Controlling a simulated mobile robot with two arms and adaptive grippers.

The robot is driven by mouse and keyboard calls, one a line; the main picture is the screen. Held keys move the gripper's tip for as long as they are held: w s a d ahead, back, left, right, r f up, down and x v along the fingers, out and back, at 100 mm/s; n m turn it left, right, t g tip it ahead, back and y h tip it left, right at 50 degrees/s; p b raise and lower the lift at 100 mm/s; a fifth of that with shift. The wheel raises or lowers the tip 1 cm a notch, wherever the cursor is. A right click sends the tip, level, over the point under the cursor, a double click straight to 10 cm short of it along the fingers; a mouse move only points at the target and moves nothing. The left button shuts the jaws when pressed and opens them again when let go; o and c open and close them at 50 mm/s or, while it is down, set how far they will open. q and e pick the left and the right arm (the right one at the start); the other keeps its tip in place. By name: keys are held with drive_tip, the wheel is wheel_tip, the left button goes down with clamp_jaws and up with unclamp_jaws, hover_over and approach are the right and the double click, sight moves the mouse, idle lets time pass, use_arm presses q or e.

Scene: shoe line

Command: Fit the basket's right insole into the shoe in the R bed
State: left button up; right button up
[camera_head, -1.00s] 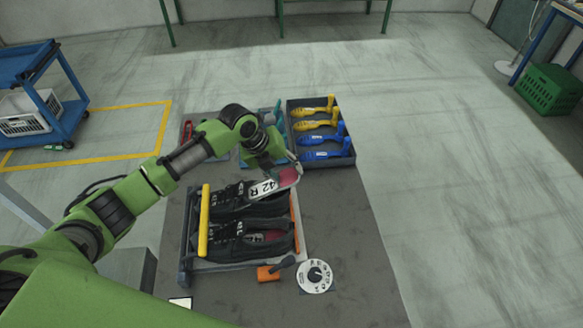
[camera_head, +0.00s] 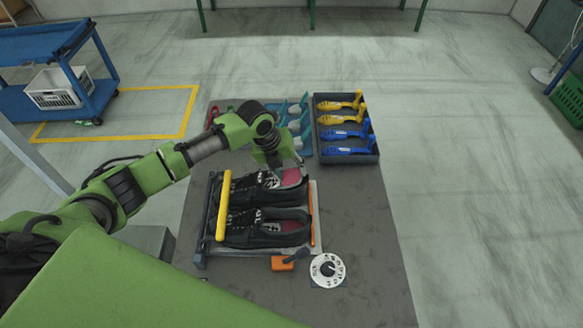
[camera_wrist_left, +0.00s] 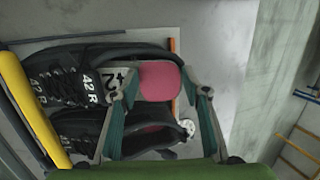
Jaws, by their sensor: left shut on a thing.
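Two black shoes lie side by side in a rack. The far shoe (camera_head: 252,187) carries "42 R" labels in the left wrist view (camera_wrist_left: 58,84). The insole (camera_wrist_left: 160,80) has a pink heel and a white part with "42" on it. Its front runs into the far shoe's opening, and its heel shows at the shoe's back. My left gripper (camera_head: 290,174) is shut on the insole, its fingers on either side of it in the wrist view. Whether the heel lies flat is unclear. The near shoe (camera_head: 255,229) shows red inside. My right gripper is out of view.
A yellow bar (camera_head: 223,205) crosses the shoe fronts. An orange clamp handle (camera_head: 283,264) and a white dial (camera_head: 327,270) stand at the near side. A dark tray (camera_head: 377,156) with yellow and blue shoe trees is beyond. The table's right side is clear.

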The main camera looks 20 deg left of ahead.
use_arm(q)
drive_tip(key=shift+f, duration=0.25)
drive_tip(key=shift+s, duration=0.1)
drive_tip(key=o, duration=1.1)
drive_tip(key=shift+f, duration=0.1)
drive_tip(key=shift+r, duration=0.2)
drive_tip(key=shift+r+p, duration=1.4)
drive_tip(key=shift+p, duration=0.05)
